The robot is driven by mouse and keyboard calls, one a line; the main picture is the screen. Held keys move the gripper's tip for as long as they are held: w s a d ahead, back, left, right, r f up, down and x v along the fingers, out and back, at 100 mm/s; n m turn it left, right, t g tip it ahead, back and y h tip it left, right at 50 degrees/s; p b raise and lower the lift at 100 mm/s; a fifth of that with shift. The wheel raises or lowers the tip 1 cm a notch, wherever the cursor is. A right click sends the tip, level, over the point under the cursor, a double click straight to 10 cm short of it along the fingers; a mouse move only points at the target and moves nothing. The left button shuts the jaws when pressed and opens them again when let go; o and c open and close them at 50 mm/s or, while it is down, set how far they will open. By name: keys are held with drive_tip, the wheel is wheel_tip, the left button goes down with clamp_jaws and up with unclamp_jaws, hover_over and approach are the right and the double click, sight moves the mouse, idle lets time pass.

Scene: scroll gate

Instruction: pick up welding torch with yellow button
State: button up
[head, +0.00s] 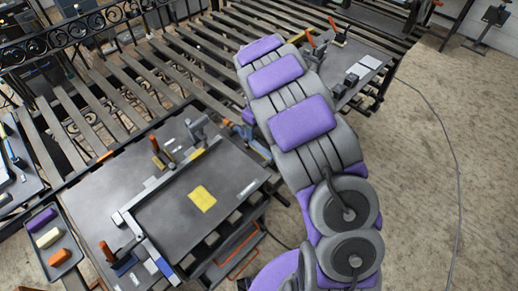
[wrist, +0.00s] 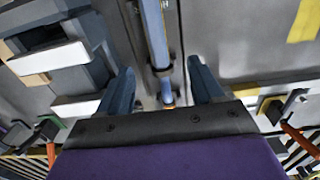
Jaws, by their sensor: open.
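My gripper (wrist: 161,66) is open in the wrist view, with its two blue-grey fingers spread apart. A slim blue-grey bar (wrist: 155,38) runs down between the fingers, with an orange bit at its lower end. I cannot tell whether the bar touches them, or whether it is part of the welding torch. No yellow button shows clearly on it. In the head view my purple and grey arm crosses the middle, and I cannot make out my gripper there.
A dark welding table (head: 95,190) carries a yellow sheet (head: 202,198) and orange-handled clamps (head: 156,150). A tray (head: 45,225) holds purple, cream and orange blocks. A scrolled metal gate (head: 75,38) stands behind. A cable (head: 452,150) lies on the open floor at right.

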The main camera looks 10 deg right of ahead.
hover_over(258, 146)
drive_tip(key=f, duration=0.5)
drive_tip(key=shift+s+f+b, duration=0.25)
drive_tip(key=shift+b, duration=0.1)
drive_tip(key=f, duration=0.1)
drive_tip(key=f+b, duration=0.1)
drive_tip(key=f, duration=0.3)
drive_tip(key=shift+w+d+f, duration=0.1)
drive_tip(key=shift+w, duration=0.15)
drive_tip(key=shift+c, duration=0.4)
clamp_jaws()
